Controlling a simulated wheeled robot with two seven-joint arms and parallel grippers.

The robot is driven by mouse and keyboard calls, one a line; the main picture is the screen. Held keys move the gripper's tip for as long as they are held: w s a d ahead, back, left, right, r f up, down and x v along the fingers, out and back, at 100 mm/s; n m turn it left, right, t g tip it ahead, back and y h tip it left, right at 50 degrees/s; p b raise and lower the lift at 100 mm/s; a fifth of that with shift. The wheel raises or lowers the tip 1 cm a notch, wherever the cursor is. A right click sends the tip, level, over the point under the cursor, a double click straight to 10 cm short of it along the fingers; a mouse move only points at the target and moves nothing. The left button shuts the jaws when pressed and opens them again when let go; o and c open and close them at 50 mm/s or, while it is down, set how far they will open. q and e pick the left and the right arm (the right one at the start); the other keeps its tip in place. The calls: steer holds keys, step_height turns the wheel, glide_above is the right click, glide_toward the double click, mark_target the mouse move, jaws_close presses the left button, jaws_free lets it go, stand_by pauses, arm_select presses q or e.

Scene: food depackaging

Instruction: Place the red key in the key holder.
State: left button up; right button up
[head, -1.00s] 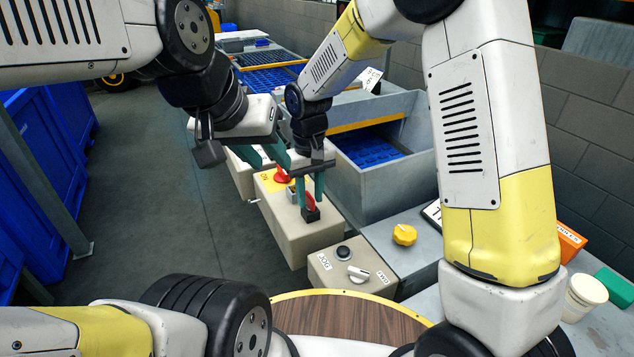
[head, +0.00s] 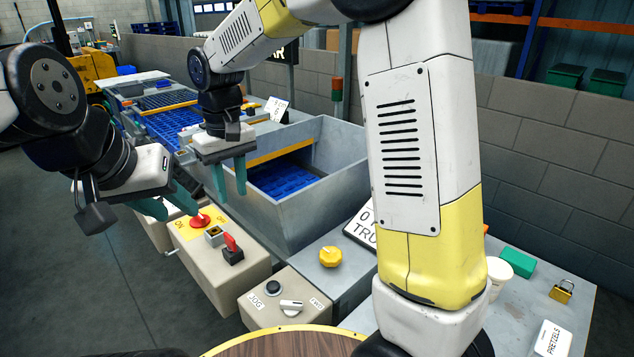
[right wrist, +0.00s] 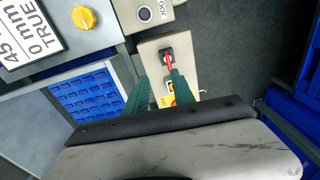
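The red key (head: 231,242) stands in a small black block (head: 234,257), which looks like the key holder, on the front part of the beige box. In the right wrist view the key (right wrist: 168,61) shows in the black block, beyond the fingertips. My right gripper (head: 230,190) is open and empty, above and behind the key, apart from it. Its two teal fingers also show spread in the right wrist view (right wrist: 160,92). My left gripper (head: 172,205) is at the left, close to the red knob, with its teal fingers apart and nothing seen between them.
A red knob (head: 200,220) on a yellow plate and a small socket (head: 214,235) share the beige box. A smaller control box (head: 285,306), a yellow knob (head: 331,257) and a grey bin (head: 325,190) are near. The floor at left is clear.

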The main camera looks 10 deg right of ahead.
steer(key=s+d+r+m+t+y, duration=0.1)
steer(key=s+d+r, duration=0.2)
steer(key=d, duration=0.3)
steer(key=s+d+r+m+t, duration=0.1)
steer(key=s+d+r+m, duration=0.1)
steer(key=d+r, duration=0.3)
steer(key=s+d+f+m+t, duration=0.1)
steer(key=s+d+m+t, duration=0.1)
steer(key=s+d, duration=0.8)
steer(key=shift+s+d+m+t+y, duration=0.25)
steer(key=shift+s+m+t+y, duration=0.15)
steer(key=shift+t, duration=0.5)
steer(key=shift+a, duration=0.1)
